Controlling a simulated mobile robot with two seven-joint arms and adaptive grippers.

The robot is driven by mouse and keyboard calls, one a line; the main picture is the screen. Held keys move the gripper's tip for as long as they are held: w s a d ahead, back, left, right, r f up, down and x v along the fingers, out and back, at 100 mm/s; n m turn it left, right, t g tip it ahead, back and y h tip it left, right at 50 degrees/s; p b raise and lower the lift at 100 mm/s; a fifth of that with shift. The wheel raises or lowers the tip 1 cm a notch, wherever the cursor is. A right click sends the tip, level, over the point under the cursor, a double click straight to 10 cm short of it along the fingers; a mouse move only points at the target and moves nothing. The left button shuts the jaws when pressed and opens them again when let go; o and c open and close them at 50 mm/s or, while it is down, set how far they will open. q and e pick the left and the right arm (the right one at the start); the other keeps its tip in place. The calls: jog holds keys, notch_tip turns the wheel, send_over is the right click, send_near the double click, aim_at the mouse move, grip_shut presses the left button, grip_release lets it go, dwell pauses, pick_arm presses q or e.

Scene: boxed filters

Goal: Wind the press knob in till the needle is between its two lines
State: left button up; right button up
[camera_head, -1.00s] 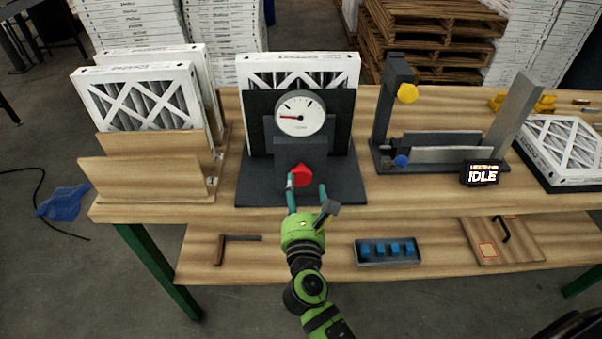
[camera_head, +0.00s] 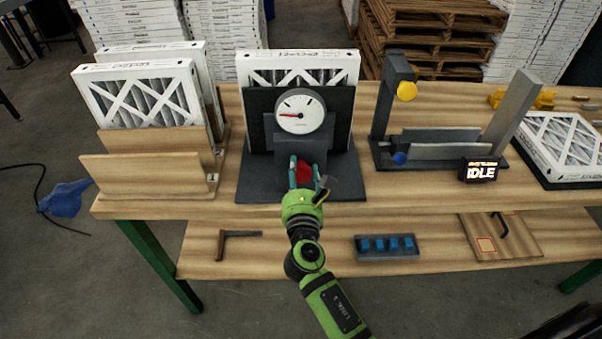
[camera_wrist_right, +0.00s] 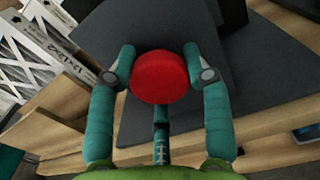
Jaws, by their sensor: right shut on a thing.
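The press (camera_head: 262,180) is a dark grey stand on the bench with a boxed filter (camera_head: 300,63) behind its plate. Its round white gauge (camera_head: 300,113) faces me; the red needle points left, below the dark marks on the upper dial. The red press knob (camera_head: 303,172) is low on the press front, and it fills the middle of the right wrist view (camera_wrist_right: 159,78). My right gripper (camera_head: 305,176) has its teal fingers on both sides of the knob, shut on it. My left gripper is not in view.
A wooden rack (camera_head: 150,180) with filters stands left of the press. On the right are a grey fixture (camera_head: 440,170) with a yellow knob, an IDLE display (camera_head: 479,170) and a flat filter (camera_head: 565,145). The lower shelf holds a tray of blue pieces (camera_head: 386,247).

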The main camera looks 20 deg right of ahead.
jog(key=shift+s+f+m, duration=0.1)
jog(key=shift+f+m, duration=0.25)
jog(key=shift+m, duration=0.05)
dwell(0.4)
jog(key=m+b, duration=0.1)
jog(key=m, duration=0.2)
jog(key=shift+f+m+b, duration=0.1)
jog(key=shift+m+b, duration=0.2)
jog(key=shift+b, duration=0.1)
jog(key=m+b, duration=0.2)
jog(key=m, duration=0.3)
jog(key=shift+a, duration=0.1)
jog(key=shift+m, duration=0.3)
jog(key=o, duration=1.1)
jog(key=shift+o, duration=0.2)
jog(key=shift+r, duration=0.2)
jog(key=shift+r, duration=0.1)
jog(key=v, duration=1.2)
